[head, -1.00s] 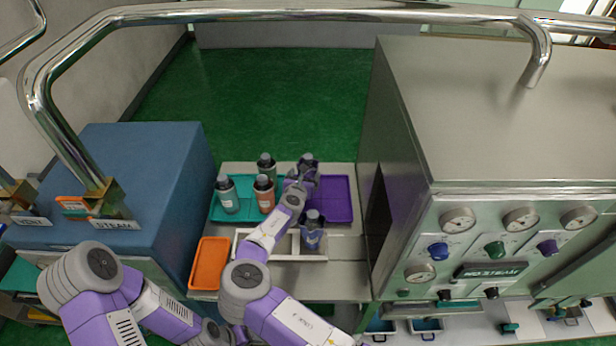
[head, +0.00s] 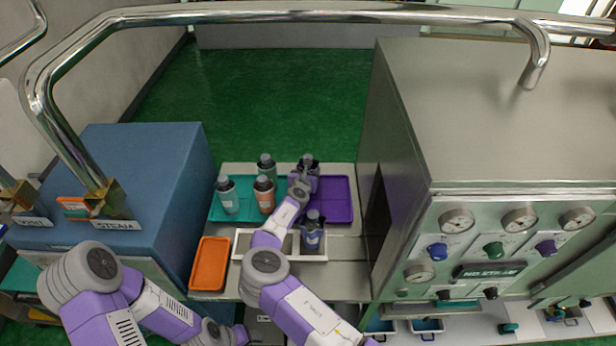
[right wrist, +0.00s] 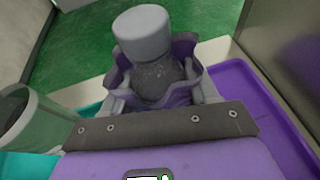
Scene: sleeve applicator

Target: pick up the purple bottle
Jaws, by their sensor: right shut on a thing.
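The purple bottle (right wrist: 158,85) has a grey cap, a dark shoulder and a loose, wavy-edged purple sleeve. It fills the middle of the right wrist view and looks upright. In the head view, its top (head: 308,161) shows at the far side of the purple tray (head: 338,198), with my gripper and wrist hiding its lower part. My right gripper (head: 304,178) is shut on the bottle, with grey finger parts at both sides of it in the right wrist view (right wrist: 160,97). My left arm is at the lower left, and its gripper is not seen.
A teal tray (head: 216,213) at left holds a white-labelled bottle (head: 228,196), an orange one (head: 264,196) and a green one (head: 266,167). A blue-purple bottle (head: 312,238) stands in a white rack (head: 243,244). An orange tray (head: 209,263) is empty. A steel machine (head: 480,130) stands close on the right.

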